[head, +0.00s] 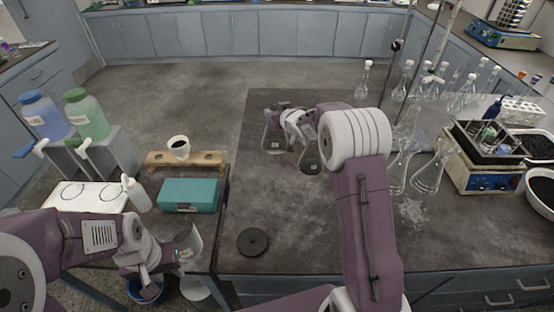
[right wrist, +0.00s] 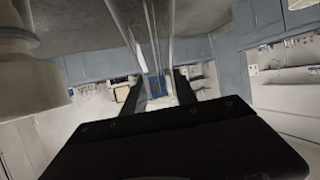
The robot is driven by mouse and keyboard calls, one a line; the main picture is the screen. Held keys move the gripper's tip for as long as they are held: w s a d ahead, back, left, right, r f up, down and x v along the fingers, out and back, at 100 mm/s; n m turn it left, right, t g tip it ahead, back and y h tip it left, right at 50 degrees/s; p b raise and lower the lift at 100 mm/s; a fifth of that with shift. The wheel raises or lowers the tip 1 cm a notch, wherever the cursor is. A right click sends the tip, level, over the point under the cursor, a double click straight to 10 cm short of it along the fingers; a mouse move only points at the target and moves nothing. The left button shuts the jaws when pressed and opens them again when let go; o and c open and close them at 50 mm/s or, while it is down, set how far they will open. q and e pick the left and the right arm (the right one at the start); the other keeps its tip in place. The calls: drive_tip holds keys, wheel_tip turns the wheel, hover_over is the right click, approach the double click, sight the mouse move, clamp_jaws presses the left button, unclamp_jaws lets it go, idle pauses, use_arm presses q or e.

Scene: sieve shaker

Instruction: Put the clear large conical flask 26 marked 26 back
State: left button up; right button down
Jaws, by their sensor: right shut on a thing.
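My right gripper (head: 283,118) is at the left side of the main bench in the head view, partly hidden by its own wrist. It is shut on the neck of a clear glass flask, which shows between the fingers in the right wrist view (right wrist: 145,35). In the head view a clear conical flask (head: 273,140) with a pale label is at this gripper; the label is too small to read.
Several clear flasks stand at the right of the bench, including a large one (head: 430,172). A black disc (head: 253,241) lies near the front edge. A teal box (head: 190,195) is on the left table. The bench middle is fairly clear.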

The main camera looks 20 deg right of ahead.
sight(275, 136)
wheel_tip(275, 136, down, 6)
drive_tip(key=shift+f+b, duration=0.2)
drive_tip(key=shift+b, duration=0.25)
drive_tip(key=f, duration=0.2)
drive_tip(key=shift+s+a+f, duration=0.1)
drive_tip(key=shift+s+f, duration=0.1)
drive_tip(key=shift+f, duration=0.2)
drive_tip(key=shift+w+f, duration=0.1)
drive_tip(key=shift+f, duration=0.3)
drive_tip(key=shift+w, duration=0.1)
drive_tip(key=shift+f, duration=0.15)
drive_tip(key=c, duration=1)
unclamp_jaws()
drive_tip(key=shift+o, duration=0.2)
